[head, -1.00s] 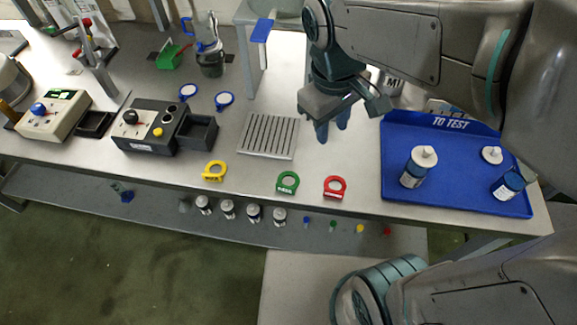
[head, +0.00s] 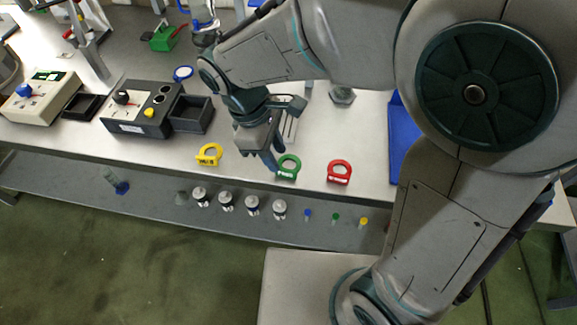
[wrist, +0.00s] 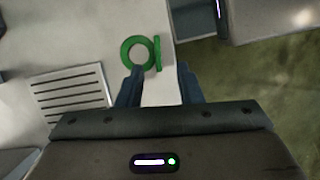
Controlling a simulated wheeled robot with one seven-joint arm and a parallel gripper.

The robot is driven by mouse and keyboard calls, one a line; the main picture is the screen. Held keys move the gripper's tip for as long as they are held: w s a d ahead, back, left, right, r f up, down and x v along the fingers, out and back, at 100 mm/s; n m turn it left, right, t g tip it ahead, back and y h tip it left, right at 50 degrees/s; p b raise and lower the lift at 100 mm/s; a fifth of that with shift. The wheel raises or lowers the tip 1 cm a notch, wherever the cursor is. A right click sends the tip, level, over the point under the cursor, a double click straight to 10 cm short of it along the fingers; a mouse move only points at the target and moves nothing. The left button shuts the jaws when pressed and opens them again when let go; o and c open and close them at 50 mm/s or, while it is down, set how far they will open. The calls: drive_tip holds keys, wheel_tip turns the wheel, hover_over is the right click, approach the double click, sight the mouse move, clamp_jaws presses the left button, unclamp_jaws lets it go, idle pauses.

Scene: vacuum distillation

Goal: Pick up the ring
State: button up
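Three flat rings with label tabs lie near the table's front edge: a yellow ring (head: 206,160), a green ring (head: 288,174) and a red ring (head: 338,178). My gripper (head: 273,162) points down just left of the green ring in the head view. In the wrist view, my gripper (wrist: 160,78) has its two dark fingers apart with nothing held. The green ring (wrist: 127,52) lies just beyond the fingertips there, its upright tab in line with the gap between them. Whether a finger touches it I cannot tell.
A slotted grey plate (wrist: 70,90) lies beside the gripper, mostly hidden by my arm in the head view. A blue tray (head: 402,140) stands at right, partly behind my arm. A black control box (head: 135,108) is at left. Bottles stand on the lower shelf.

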sight(285, 169)
drive_tip(key=shift+x, duration=2.8)
drive_tip(key=shift+w+d, duration=0.1)
clamp_jaws()
